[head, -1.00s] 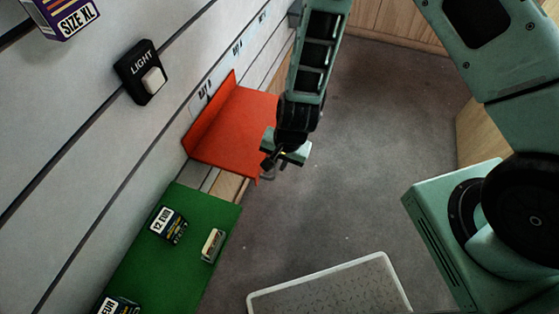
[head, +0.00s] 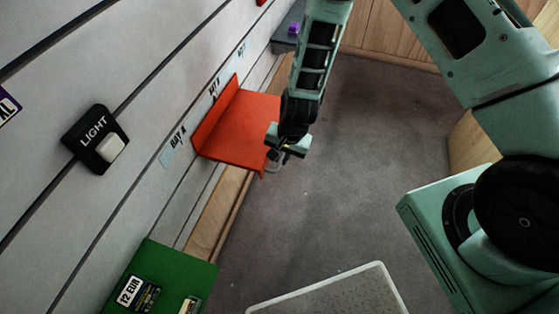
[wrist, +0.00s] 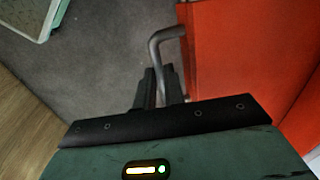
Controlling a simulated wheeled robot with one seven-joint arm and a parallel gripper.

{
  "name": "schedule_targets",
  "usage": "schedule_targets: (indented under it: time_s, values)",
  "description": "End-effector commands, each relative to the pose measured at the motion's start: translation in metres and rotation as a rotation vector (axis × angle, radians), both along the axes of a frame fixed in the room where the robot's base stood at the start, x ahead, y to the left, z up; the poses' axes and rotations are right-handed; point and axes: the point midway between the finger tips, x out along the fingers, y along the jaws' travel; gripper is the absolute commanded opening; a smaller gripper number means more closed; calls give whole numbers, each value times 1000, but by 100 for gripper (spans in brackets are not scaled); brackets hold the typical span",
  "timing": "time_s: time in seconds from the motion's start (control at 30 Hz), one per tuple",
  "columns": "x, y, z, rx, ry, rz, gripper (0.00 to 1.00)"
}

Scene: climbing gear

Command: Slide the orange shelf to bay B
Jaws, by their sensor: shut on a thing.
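The orange shelf (head: 238,128) is mounted on the grooved wall, its raised back against the slats. The bay A label (head: 173,147) shows on the wall to its lower left. A second label (head: 214,90), too small to read surely, is beside the shelf's upper back edge. My gripper (head: 277,156) is at the shelf's outer front edge. In the wrist view my gripper (wrist: 160,88) is shut on the bent grey handle (wrist: 165,42) of the orange shelf (wrist: 240,60). The exact contact is partly hidden by the fingers.
A green shelf (head: 172,262) with price-tagged items is at the lower left. A light switch (head: 97,139) is on the wall. A grey shelf (head: 287,40) with a purple item stands beyond the orange one. A pale-rimmed tray (head: 310,292) lies below. Bare rail shows between green and orange.

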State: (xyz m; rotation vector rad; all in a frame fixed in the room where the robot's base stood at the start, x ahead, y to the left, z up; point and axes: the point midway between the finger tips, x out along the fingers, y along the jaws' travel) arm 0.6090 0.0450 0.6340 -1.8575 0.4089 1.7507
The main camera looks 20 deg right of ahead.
Motion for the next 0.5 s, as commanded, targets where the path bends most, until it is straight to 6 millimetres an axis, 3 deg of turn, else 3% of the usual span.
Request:
schedule_targets:
  time_s: [0.5]
  values:
    - [9,-6,0,0,-2,1,0]
